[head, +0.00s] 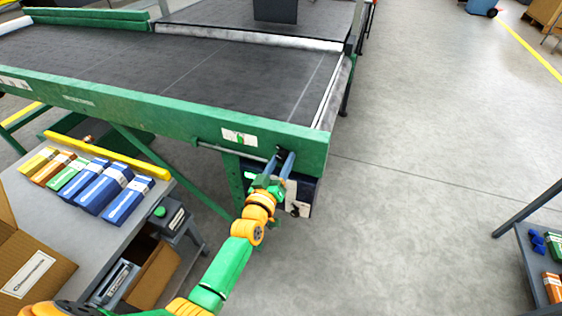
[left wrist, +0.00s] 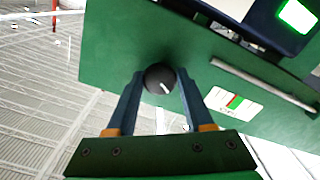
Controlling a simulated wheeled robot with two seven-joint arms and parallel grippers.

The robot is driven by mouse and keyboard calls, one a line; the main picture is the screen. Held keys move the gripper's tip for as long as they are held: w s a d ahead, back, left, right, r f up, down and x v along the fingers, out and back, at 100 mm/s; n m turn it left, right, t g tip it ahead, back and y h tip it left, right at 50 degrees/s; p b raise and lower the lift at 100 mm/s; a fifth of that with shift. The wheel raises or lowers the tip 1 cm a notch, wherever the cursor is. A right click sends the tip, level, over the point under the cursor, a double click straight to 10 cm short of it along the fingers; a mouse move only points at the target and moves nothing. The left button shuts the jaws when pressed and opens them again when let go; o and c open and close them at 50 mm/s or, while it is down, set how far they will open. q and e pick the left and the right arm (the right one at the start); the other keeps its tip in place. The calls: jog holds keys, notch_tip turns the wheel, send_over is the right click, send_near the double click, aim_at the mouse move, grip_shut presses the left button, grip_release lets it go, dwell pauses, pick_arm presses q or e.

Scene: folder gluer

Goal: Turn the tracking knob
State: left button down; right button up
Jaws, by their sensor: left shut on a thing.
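The tracking knob (left wrist: 160,78) is a round black knob with a white mark line, on the green side frame of the conveyor. In the left wrist view it sits between the two blue-grey fingers of my left gripper (left wrist: 158,88), which is shut on it. In the head view my left gripper (head: 283,162) reaches the green frame (head: 312,146) near its right corner, and the knob is hardly visible there behind the fingers. My right gripper is in neither view.
A dark box with a lit green panel (left wrist: 297,15) is mounted by the frame. A metal rail (left wrist: 262,85) and a label (left wrist: 233,103) are near the knob. A table (head: 120,233) with several coloured cartons stands at left.

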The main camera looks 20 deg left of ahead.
pick_arm(q)
jog(key=shift+n, duration=0.3)
jog(key=shift+c, duration=1.6)
grip_release()
jog(key=s+p, duration=0.1)
jog(key=s, duration=0.6)
jog(key=shift+a, duration=0.1)
